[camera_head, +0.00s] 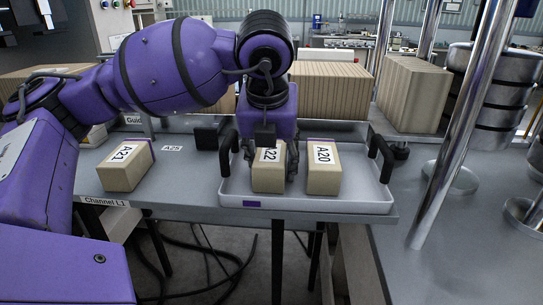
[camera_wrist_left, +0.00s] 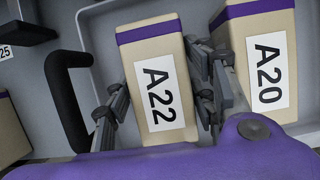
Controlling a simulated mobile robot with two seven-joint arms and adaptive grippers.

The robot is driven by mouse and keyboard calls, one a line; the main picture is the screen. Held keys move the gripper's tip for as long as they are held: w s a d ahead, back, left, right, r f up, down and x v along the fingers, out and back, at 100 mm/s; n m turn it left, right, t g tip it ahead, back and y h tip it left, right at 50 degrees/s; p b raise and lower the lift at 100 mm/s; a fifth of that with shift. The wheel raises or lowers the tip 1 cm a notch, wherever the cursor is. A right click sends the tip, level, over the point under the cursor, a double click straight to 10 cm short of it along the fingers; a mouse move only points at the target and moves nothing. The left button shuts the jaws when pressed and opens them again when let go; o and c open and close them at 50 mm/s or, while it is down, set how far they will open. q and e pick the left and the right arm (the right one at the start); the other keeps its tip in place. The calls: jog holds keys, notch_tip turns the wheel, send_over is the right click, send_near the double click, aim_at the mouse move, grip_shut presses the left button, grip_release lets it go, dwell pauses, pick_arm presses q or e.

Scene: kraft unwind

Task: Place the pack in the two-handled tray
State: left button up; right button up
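The two-handled tray (camera_head: 300,203) is a shallow grey tray with black handles on the table. A tan pack labelled A22 (camera_head: 268,181) with a purple band stands in it, left of a like pack labelled A20 (camera_head: 324,178). In the left wrist view A22 (camera_wrist_left: 158,65) and A20 (camera_wrist_left: 262,25) lie side by side. My left gripper (camera_wrist_left: 158,85) points down with one finger on each side of A22. The fingers are very close to its sides; whether they press on it is unclear. My right gripper is out of view.
Another pack, A21 (camera_head: 126,168), stands on the table left of the tray. The tray's left handle (camera_wrist_left: 66,100) is close beside my left finger. Rows of brown boards (camera_head: 330,88) stand behind, and a metal post (camera_head: 452,140) rises at the right.

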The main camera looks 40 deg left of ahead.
pick_arm(q)
jog(key=shift+o, duration=0.9)
jog(key=shift+r, duration=0.25)
jog(key=p+v, duration=0.1)
jog(key=v, duration=0.9)
jog(key=shift+s+d+r, duration=0.1)
jog(key=shift+r, duration=0.3)
jog(key=shift+s+d+r+p, duration=0.15)
jog(key=shift+s+r+p, duration=0.2)
jog(key=shift+r, duration=0.2)
jog(key=shift+w, duration=0.1)
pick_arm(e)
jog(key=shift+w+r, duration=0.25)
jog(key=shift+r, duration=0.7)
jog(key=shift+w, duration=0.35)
